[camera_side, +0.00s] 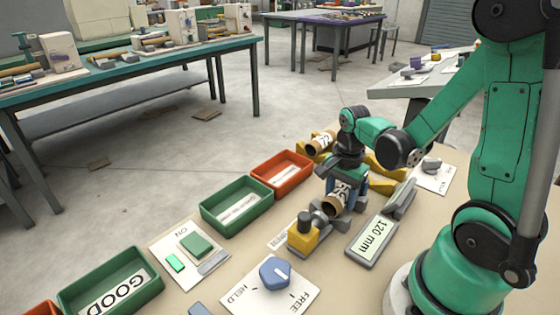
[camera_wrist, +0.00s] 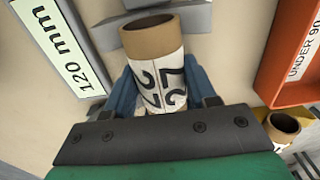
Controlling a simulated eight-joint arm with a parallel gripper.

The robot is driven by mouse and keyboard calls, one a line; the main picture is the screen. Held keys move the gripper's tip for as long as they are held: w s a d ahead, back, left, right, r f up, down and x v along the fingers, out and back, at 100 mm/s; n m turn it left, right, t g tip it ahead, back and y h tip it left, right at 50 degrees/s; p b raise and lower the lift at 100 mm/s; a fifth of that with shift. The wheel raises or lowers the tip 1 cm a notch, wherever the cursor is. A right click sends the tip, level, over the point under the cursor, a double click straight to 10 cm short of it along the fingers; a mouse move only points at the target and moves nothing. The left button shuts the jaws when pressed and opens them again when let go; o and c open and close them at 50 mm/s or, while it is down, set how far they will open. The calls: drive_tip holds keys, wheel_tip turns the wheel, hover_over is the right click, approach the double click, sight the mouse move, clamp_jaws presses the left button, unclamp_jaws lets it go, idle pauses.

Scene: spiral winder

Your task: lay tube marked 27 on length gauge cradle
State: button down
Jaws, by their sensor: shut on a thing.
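My gripper (camera_wrist: 165,100) is shut on a brown cardboard tube with a white label (camera_wrist: 162,72). The label carries large black digits that look like 27, partly turned and cut off by the curve. In the side view the held tube (camera_side: 336,205) is low, between the yellow-and-grey end block (camera_side: 303,238) of the length gauge and a grey piece (camera_side: 401,198) on its right. A grey part of the gauge (camera_wrist: 178,20) lies behind the tube in the wrist view. I cannot tell whether the tube touches the cradle. The gauge display (camera_side: 371,242) reads 120 mm.
Another labelled tube (camera_side: 321,143) lies behind my gripper, near yellow supports (camera_side: 384,180). An orange bin (camera_side: 282,174), a green bin (camera_side: 236,205) and a green GOOD bin (camera_side: 112,283) line the left. A blue HELD/FREE knob (camera_side: 275,274) and a green button (camera_side: 195,244) are in front.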

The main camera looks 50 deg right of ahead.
sight(342, 190)
drive_tip(key=shift+c, duration=1.4)
unclamp_jaws()
drive_tip(key=shift+f, duration=0.1)
wheel_tip(342, 190, up, 13)
drive_tip(key=w+a+f+n+t, duration=0.1)
drive_tip(key=w+a+n+t, duration=0.2)
drive_tip(key=n, duration=1.5)
drive_tip(key=a+t, duration=0.4)
drive_tip(key=a, duration=0.3)
drive_tip(key=shift+w+f, duration=0.1)
